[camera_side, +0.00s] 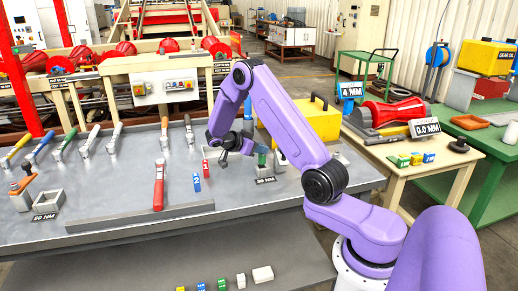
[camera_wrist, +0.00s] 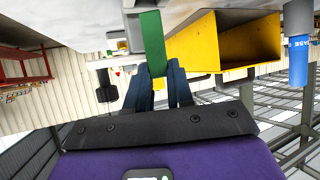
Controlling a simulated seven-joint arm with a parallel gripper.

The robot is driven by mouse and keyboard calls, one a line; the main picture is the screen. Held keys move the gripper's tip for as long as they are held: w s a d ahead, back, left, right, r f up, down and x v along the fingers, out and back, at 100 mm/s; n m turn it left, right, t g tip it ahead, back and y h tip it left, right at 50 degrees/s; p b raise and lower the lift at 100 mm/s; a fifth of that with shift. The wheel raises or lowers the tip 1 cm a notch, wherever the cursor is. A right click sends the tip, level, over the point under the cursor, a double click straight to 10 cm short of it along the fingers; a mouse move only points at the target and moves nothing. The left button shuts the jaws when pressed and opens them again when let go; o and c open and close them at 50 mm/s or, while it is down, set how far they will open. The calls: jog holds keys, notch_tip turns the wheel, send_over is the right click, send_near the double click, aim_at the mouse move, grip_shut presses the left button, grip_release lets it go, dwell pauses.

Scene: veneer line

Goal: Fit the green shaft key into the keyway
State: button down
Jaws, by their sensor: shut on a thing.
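A green bar, which I take for the shaft key (camera_wrist: 152,45), stands between the two blue fingertips of my gripper (camera_wrist: 160,72) in the wrist view. The fingers are shut on its end. In the side view my gripper (camera_side: 248,146) reaches rightward above the grey bench, with the green piece (camera_side: 262,156) at its tip. No keyway can be made out.
A yellow case (camera_side: 310,121) stands on the bench (camera_side: 120,182) behind the gripper. Red (camera_side: 206,168) and blue (camera_side: 196,184) numbered pieces stand left of it. A red-handled tool (camera_side: 159,187) and several coloured-handled tools lie further left.

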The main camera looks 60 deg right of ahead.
jog(key=shift+f, duration=0.5)
jog(key=c, duration=1)
grip_release()
